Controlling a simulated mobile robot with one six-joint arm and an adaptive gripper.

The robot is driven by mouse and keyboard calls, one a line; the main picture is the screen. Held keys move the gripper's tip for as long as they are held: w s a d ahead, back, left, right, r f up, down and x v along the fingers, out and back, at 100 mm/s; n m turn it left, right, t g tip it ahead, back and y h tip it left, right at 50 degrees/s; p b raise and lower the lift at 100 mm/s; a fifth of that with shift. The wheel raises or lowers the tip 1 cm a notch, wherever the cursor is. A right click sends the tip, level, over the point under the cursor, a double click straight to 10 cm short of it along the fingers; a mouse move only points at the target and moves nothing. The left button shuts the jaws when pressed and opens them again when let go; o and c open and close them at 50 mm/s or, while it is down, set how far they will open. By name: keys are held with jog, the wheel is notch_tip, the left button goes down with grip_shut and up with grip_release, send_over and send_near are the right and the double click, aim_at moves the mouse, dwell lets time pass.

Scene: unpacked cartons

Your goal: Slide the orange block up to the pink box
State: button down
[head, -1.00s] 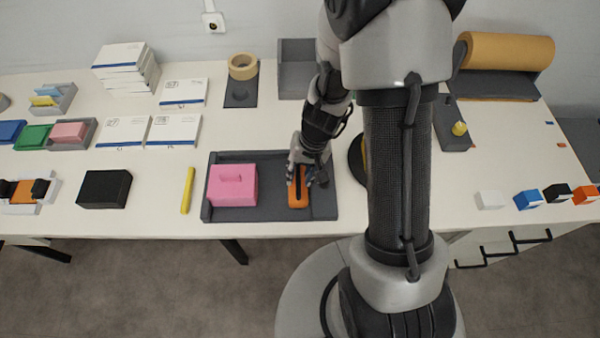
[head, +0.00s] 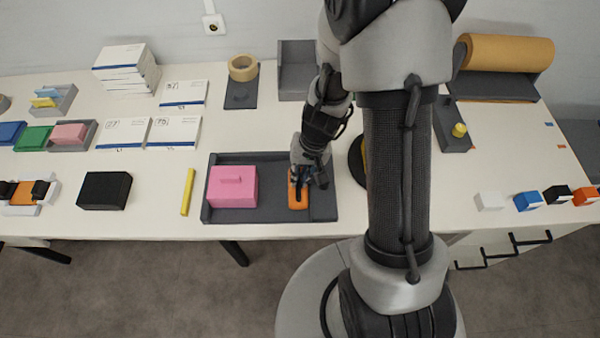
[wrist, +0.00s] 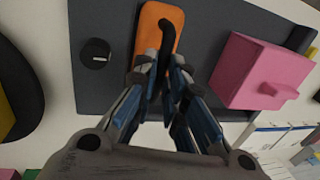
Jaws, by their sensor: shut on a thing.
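The orange block (head: 298,199) lies on the dark grey tray (head: 262,213), to the right of the pink box (head: 232,187), with bare tray between them. It has a black handle on top. My gripper (head: 299,176) is over the block. In the wrist view my gripper (wrist: 163,68) is shut on the black handle (wrist: 166,38) of the orange block (wrist: 150,30). The pink box (wrist: 255,72) stands apart at the right there. The fingers hide part of the handle and block.
A small black knob (wrist: 95,52) sits on the tray on the block's other side. A yellow stick (head: 187,192) and a black box (head: 104,190) lie left of the tray. White cartons (head: 173,131) and a tape roll (head: 243,67) stand behind.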

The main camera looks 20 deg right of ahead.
jog(key=shift+a, duration=0.15)
jog(key=w+a, duration=0.1)
jog(key=a, duration=0.1)
jog(key=w+a, duration=0.1)
jog(key=a, duration=0.2)
jog(key=a+p, duration=0.1)
jog(key=a, duration=0.2)
jog(key=shift+w+a, duration=0.1)
jog(key=shift+w, duration=0.3)
jog(key=c, duration=1.7)
grip_release()
jog(key=shift+o, duration=0.2)
jog(key=shift+s, duration=0.1)
